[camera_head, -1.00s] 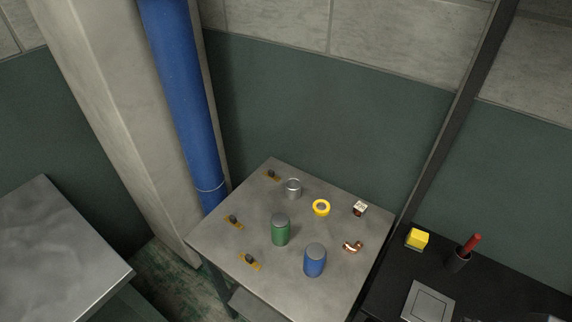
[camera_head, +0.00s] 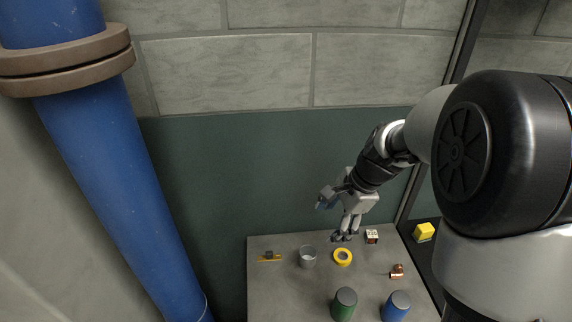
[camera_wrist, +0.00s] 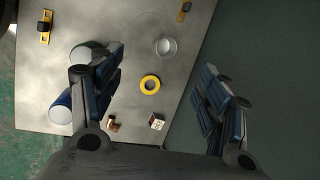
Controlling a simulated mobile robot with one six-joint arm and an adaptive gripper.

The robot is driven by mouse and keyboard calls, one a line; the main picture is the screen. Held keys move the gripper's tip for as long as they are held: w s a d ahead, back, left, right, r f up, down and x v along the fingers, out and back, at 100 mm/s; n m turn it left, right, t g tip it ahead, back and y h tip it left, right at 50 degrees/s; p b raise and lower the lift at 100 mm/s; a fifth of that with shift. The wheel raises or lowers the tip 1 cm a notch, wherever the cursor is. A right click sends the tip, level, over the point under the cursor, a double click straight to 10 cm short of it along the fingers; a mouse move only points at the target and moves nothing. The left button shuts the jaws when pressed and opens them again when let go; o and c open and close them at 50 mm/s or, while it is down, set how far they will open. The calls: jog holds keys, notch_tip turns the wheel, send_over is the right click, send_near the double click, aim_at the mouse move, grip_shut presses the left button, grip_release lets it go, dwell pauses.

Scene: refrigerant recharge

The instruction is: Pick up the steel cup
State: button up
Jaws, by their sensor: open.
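The steel cup (camera_head: 308,257) stands on the back part of the grey metal table, left of the yellow ring. In the wrist view the cup (camera_wrist: 165,47) appears as a round open rim beyond the yellow ring, between the directions of the two fingers. My gripper (camera_head: 333,218) is open and empty. It is above the back of the table, up and to the right of the cup, apart from it. In the wrist view its fingers (camera_wrist: 160,75) are spread wide, with table showing between them.
A yellow ring (camera_head: 343,257) lies just right of the cup. A green can (camera_head: 344,303) and a blue can (camera_head: 396,305) stand nearer. A copper fitting (camera_head: 397,271) and a small box (camera_head: 371,236) lie right. A yellow bracket (camera_head: 269,257) lies left. The wall is close behind.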

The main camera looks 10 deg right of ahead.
jog(key=w+d+f+m+y, duration=0.1)
jog(key=w+f+m, duration=0.2)
jog(key=f, duration=0.2)
jog(key=w+d+f+m, duration=0.2)
jog(key=f+m, duration=0.1)
jog(key=f, duration=0.3)
jog(key=b, duration=0.4)
send_near(308, 255)
jog(key=shift+s+a+f, duration=0.1)
jog(key=shift+s+a, duration=0.65)
jog(key=shift+a, duration=0.3)
jog(key=shift+b+x, duration=1)
jog(key=shift+x, duration=2.1)
jog(key=shift+s, duration=0.15)
jog(key=shift+c, duration=0.5)
jog(key=c, duration=1)
jog(key=shift+c, duration=0.3)
